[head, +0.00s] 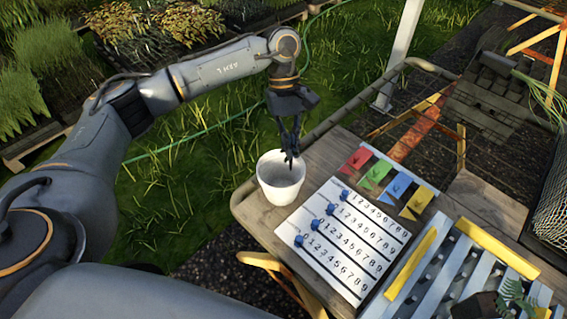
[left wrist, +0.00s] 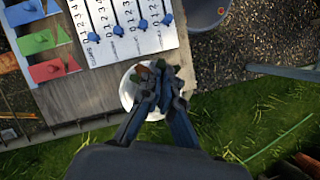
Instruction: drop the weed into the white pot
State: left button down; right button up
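The white pot (head: 281,190) stands upright at the left corner of the wooden bench in the head view. Its rim also shows in the left wrist view (left wrist: 127,92), partly behind my fingers. My left gripper (head: 290,153) points down over the pot's mouth, its fingertips close together. In the left wrist view the fingers (left wrist: 163,88) meet around a small green and reddish-brown weed (left wrist: 143,74) at their tips, in front of the pot. The weed is small and mostly hidden by the fingers. My right gripper is not in view.
The wooden bench (head: 322,150) holds a white number board (head: 345,240) with blue sliders right beside the pot, and coloured flags (head: 385,180). A slatted rack (head: 455,270) and a small fern (head: 515,297) are at the lower right. Grass lies beyond the bench's left edge.

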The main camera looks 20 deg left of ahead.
pick_arm(q)
jog(key=w+a+r+n+t+h+p, duration=0.1)
jog(key=w+a+r+n+t+p, duration=0.1)
jog(key=a+n+p, duration=0.35)
jog(key=shift+n, duration=0.75)
notch_tip(320, 180, down, 6)
jog(key=b, duration=0.3)
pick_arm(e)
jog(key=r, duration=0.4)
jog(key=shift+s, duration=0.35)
pick_arm(q)
jog(key=c, duration=2)
grip_release()
jog(key=shift+c, duration=0.2)
jog(key=o, duration=0.6)
jog(key=v, duration=1.2)
jog(key=shift+s+a, duration=0.2)
jog(key=shift+a, duration=0.05)
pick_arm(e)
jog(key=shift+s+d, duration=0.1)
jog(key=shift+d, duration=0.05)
pick_arm(q)
jog(key=shift+d, duration=0.1)
